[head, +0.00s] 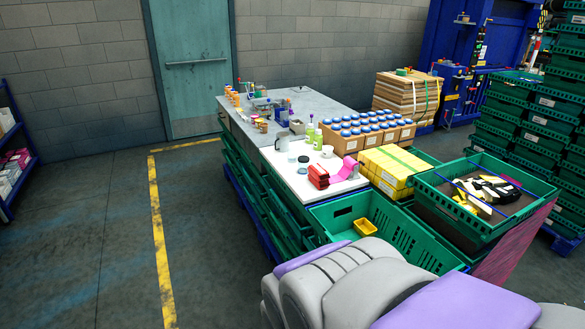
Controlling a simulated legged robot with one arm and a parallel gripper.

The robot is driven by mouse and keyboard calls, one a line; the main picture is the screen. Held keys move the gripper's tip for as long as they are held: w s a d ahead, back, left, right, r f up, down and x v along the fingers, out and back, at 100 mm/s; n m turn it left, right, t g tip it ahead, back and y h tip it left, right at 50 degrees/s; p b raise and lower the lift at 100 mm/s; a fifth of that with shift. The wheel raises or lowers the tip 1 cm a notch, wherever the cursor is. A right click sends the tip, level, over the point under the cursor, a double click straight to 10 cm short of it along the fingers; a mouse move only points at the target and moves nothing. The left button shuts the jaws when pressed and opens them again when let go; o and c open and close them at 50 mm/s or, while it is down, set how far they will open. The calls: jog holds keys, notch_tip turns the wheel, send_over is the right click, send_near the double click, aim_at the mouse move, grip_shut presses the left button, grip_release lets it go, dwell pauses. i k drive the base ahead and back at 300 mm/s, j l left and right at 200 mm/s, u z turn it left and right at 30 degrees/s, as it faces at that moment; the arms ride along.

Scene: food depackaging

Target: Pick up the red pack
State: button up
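The red pack (318,177) sits on the white worktop (285,160), near its front edge. It looks like two red pieces close together; I cannot tell if they are separate packs. A bright pink item (345,169) lies just to its right. My gripper does not show in the head view. Grey and purple parts of my own body fill the bottom right, nearer than the worktop and apart from the red pack.
A green crate (345,213) with a yellow tray (365,227) stands before the worktop. Yellow boxes (387,175), blue-lidded jars (365,126) and a green crate of mixed packs (450,215) are to the right. Bottles (318,139) stand behind. The floor at left is clear.

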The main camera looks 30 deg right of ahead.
aim_at(317, 171)
jog(key=i+j+z, duration=0.75)
jog(key=i+j, duration=0.25)
jog(key=j, duration=0.15)
jog(key=i+l+z, duration=0.2)
jog(key=i, duration=0.25)
jog(key=i+l+z, duration=0.25)
jog(key=i, duration=0.25)
